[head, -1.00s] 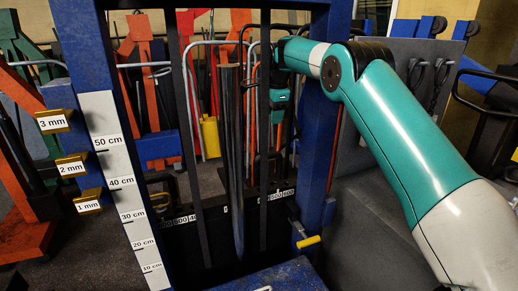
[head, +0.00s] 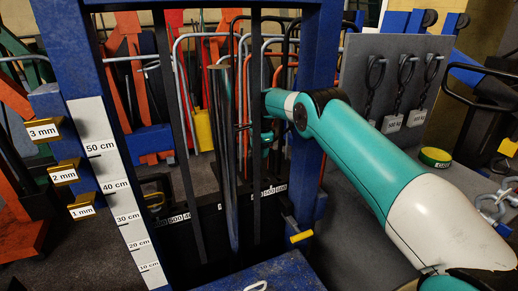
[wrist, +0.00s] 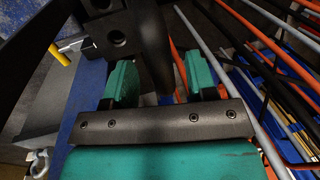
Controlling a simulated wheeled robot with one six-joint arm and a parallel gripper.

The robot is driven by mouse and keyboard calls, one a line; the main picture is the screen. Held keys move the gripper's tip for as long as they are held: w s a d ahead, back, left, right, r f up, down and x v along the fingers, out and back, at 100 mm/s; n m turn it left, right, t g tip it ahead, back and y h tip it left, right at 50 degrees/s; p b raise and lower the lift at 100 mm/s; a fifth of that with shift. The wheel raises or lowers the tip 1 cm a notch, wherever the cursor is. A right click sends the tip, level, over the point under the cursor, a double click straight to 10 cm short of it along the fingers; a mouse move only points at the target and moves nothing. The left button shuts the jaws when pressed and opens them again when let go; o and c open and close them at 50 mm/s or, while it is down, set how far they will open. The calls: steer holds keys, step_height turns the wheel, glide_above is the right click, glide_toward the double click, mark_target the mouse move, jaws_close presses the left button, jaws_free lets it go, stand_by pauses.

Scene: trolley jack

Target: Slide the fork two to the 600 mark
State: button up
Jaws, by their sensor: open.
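A blue frame stands ahead in the head view, with a black plate carrying a number scale (head: 274,190) low across it; 600 shows near each end. A long dark, pointed fork (head: 227,160) hangs upright near the middle of the plate. I cannot tell which fork is fork two. My gripper (wrist: 160,82) is open in the wrist view, its two teal fingers apart. A dark rounded bar (wrist: 154,45) shows between and beyond the fingers; contact cannot be told.
Black uprights (head: 179,130) stand in front of the plate. A yellow-ended lever (head: 301,236) juts out at lower right. A white centimetre scale (head: 115,190) runs down the left post. Coloured jacks and handles crowd the background. Weights hang on a grey panel (head: 350,75) at right.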

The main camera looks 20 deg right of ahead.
steer(key=shift+w+f, duration=0.1)
steer(key=shift+f, duration=0.5)
jaws_close()
steer(key=shift+d+b, duration=0.35)
steer(key=shift+d, duration=1.35)
jaws_free()
steer(key=shift+a, duration=0.35)
steer(key=shift+r, duration=0.1)
